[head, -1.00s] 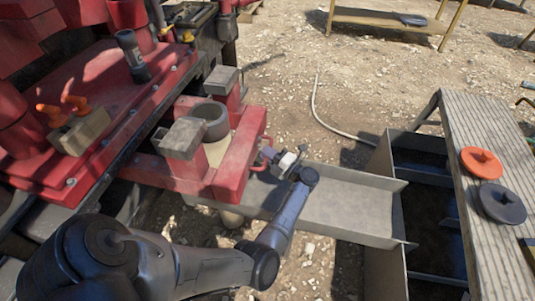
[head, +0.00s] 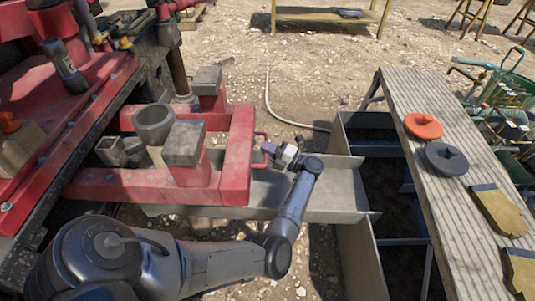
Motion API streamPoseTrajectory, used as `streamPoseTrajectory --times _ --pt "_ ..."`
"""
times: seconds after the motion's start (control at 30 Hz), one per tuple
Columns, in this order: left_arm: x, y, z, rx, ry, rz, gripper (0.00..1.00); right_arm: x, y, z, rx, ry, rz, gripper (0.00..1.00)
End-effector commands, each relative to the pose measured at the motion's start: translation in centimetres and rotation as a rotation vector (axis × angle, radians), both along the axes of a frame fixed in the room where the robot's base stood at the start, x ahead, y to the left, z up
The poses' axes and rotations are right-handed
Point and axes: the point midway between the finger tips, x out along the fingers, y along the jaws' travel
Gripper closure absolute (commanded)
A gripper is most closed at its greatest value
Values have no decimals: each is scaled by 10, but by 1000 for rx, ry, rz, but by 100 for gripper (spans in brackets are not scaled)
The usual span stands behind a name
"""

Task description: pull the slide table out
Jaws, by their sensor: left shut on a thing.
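The slide table (head: 238,160) is a red steel frame that juts out to the right from the red rig at left. It carries grey-topped posts and a round grey cup (head: 154,122). A thin red handle stands on its right end. My left gripper (head: 268,149) is shut on this handle, and my arm reaches up to it from the bottom of the head view. The fingertips are small and partly hidden against the handle. My right gripper is not in view.
A grey metal trough (head: 335,190) lies right of and below the slide table and leads to an open tank (head: 392,205). A plank walkway (head: 440,150) holds an orange disc (head: 423,126) and a dark disc (head: 446,158). Gravel ground beyond is mostly clear.

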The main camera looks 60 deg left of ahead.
Motion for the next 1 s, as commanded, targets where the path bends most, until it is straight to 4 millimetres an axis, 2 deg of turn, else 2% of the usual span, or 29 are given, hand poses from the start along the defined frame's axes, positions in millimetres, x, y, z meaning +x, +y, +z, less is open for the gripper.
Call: streamPoseTrajectory --times 0.3,0.33,0.57,0.87,1.0 --pt "-1 0 1 1 1 7 100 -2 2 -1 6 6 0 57" --pt "-1 0 1 1 1 7 81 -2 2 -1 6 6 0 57" --pt "-1 1 1 1 1 7 59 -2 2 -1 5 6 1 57" --pt "1 -2 0 0 0 5 59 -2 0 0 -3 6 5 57" --pt "11 -13 -1 -3 1 4 59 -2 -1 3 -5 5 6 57"
